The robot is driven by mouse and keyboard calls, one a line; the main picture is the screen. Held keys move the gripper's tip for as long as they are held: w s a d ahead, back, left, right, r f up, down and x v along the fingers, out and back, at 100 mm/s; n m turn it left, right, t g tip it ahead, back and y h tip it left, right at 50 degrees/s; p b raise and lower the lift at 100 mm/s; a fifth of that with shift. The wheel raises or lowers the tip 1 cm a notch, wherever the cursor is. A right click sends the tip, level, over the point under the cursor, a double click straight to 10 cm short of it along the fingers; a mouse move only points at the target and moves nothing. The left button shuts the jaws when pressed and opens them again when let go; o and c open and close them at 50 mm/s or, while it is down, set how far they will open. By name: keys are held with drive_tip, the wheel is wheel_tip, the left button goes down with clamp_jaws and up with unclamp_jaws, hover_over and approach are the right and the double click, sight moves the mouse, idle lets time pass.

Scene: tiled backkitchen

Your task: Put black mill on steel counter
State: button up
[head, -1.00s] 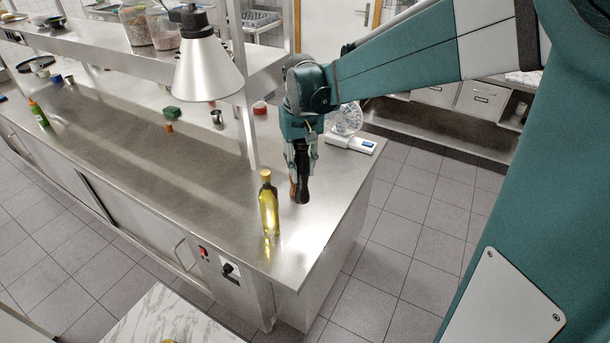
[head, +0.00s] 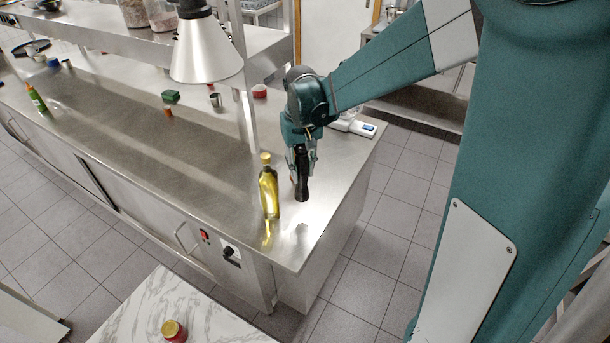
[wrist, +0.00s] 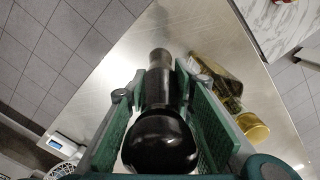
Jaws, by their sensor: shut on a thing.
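The black mill (head: 302,178) hangs upright in my gripper (head: 301,160) in the head view, over the right end of the steel counter (head: 215,170). In the wrist view the mill (wrist: 158,135) lies between the two green finger pads of my gripper (wrist: 160,105), which are shut on it. The mill's lower end appears a little above the counter top; the head view shows a dark reflection or shadow on the steel below it. I cannot tell the exact gap.
An oil bottle (head: 268,190) stands close to the left of the mill, and its cap (wrist: 250,127) shows in the wrist view. A scale (head: 358,125) stands behind my gripper. A lamp (head: 203,50) hangs at left. A marble top (head: 195,312) with a small jar (head: 173,331) is in front.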

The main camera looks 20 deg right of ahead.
sight(302, 189)
drive_tip(key=shift+f, duration=2.7)
drive_tip(key=shift+f, duration=2.15)
drive_tip(key=o, duration=1)
drive_tip(key=shift+o, duration=0.3)
drive_tip(key=shift+r, duration=6.2)
